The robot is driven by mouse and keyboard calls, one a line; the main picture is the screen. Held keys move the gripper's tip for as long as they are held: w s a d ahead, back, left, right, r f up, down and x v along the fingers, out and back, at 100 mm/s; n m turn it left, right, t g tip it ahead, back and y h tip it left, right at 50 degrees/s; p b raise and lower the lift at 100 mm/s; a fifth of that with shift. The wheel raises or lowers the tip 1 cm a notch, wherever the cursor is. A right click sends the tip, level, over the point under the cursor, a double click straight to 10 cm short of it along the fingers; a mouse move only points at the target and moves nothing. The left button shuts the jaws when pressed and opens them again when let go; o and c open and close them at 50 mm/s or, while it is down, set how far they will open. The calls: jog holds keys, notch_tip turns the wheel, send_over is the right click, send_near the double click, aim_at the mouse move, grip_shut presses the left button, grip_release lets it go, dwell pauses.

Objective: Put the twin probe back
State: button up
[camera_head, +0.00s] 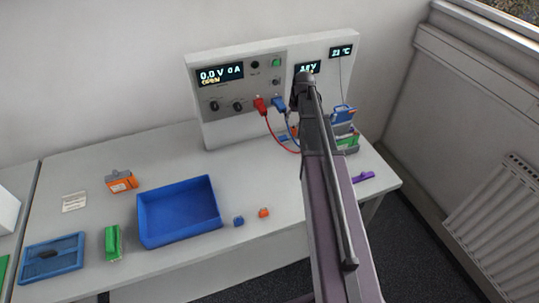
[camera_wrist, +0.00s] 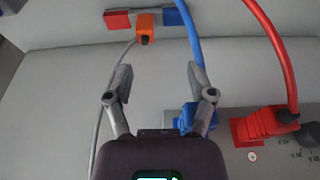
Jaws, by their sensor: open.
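In the wrist view a small orange block with a dark end (camera_wrist: 146,26), which looks like the twin probe, sits between a red pad (camera_wrist: 118,20) and a blue pad (camera_wrist: 176,17). A thin grey cable (camera_wrist: 106,68) runs along the left there. My gripper (camera_wrist: 161,76) is open with nothing between its fingers, apart from the orange block. Its right finger overlaps the blue plug (camera_wrist: 190,118) in the picture; I cannot tell whether they touch. In the head view my arm covers the gripper's fingers and the orange block is not clearly visible.
The cycler panel (camera_head: 230,118) carries a red plug (camera_head: 261,105) and a blue plug (camera_head: 280,104) with hanging leads. Blue and green items stand right of my arm. A blue tray (camera_head: 180,238) and small blocks lie left. The table between tray and cycler is clear.

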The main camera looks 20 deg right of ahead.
jog(key=s+a+g, duration=0.2)
jog(key=s+a, duration=1.9)
jog(key=shift+s+f+g, duration=0.25)
jog(key=shift+f+g, duration=0.05)
jog(key=shift+g, duration=0.1)
